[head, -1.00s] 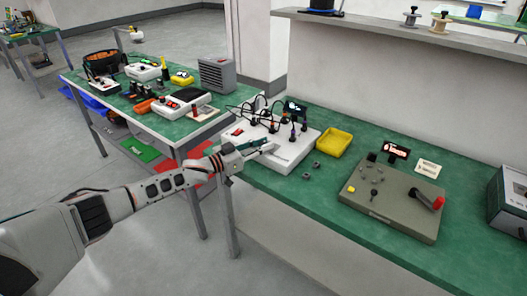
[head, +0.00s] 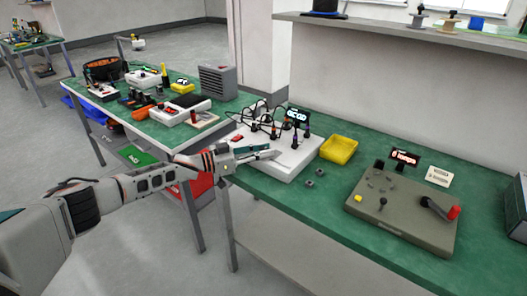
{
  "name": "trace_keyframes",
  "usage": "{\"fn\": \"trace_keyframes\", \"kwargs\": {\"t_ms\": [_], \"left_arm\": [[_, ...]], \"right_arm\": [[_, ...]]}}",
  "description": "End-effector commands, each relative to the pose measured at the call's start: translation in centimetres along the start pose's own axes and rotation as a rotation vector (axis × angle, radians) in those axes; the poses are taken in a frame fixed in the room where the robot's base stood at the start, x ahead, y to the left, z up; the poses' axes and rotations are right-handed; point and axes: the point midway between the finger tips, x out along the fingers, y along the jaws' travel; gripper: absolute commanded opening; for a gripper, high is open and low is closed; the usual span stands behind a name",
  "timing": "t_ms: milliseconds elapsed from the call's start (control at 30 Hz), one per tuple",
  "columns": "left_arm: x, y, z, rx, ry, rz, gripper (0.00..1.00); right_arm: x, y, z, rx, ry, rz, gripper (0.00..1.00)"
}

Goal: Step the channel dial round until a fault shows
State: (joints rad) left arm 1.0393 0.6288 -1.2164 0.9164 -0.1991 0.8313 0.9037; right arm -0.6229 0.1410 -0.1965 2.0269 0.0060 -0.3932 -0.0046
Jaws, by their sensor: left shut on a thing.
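The white burn-in unit (head: 300,160) sits on the near green bench, with several cabled dark plugs standing on its top. A small display (head: 298,114) stands at its back and shows pale lit characters, too small to read surely. A red switch (head: 237,138) is at its left. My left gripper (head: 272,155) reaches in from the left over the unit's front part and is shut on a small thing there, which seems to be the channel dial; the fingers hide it. My right gripper is not in view.
A grey-green box (head: 405,222) with a red-tipped lever and a red-lit sign (head: 404,158) stands further right. A second green bench (head: 165,130) with devices is behind left.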

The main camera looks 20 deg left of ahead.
Motion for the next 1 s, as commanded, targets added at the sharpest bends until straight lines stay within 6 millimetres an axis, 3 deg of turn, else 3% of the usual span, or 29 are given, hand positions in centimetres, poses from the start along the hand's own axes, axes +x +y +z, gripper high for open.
{"fn": "trace_keyframes", "kwargs": {"t_ms": [33,67,100,567,1000], "left_arm": [[0.0,-0.1,-0.1,0.001,0.001,-0.001,0.00],[0.0,0.0,-0.1,0.001,0.001,-0.001,0.29],[0.0,0.0,-0.1,0.001,0.001,-0.001,0.39],[-0.8,0.0,0.0,0.000,0.000,-0.001,0.39],[-9.1,-0.1,0.1,0.000,-0.001,-0.002,0.39]], "right_arm": [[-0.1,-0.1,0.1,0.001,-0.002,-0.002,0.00],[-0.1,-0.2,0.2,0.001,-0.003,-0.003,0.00],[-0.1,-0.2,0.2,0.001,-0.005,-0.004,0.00],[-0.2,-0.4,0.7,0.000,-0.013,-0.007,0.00],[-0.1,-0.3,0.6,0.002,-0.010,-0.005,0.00]]}}
